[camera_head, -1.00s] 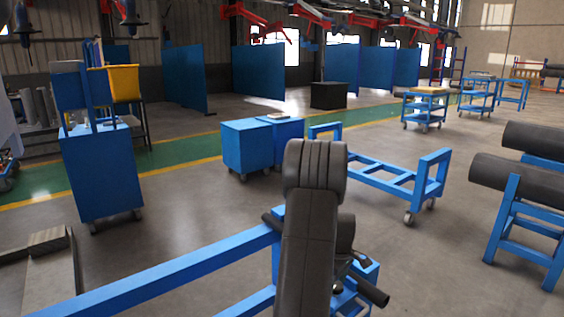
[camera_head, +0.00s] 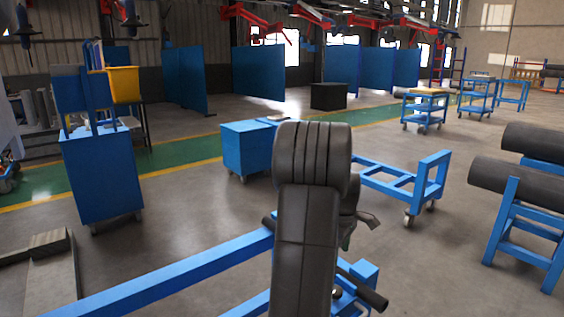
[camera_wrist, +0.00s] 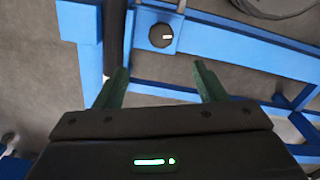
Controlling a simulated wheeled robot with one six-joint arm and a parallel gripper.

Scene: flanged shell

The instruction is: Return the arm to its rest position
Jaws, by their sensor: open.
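My black arm stands upright in the middle of the head view and hides most of what is behind it. In the wrist view my gripper (camera_wrist: 160,72) shows two green fingers spread wide apart, with nothing between them. Below the fingers in that view is a blue frame (camera_wrist: 240,48) with a round black knob (camera_wrist: 161,35). In the head view the gripper is mostly hidden behind the arm links.
A blue rail frame (camera_head: 170,274) with a dark bar (camera_head: 362,286) lies close by the arm. A blue cart (camera_head: 403,184) stands behind it. Dark cylinders (camera_head: 520,182) rest on blue stands at right. A blue cabinet (camera_head: 103,178) is at left.

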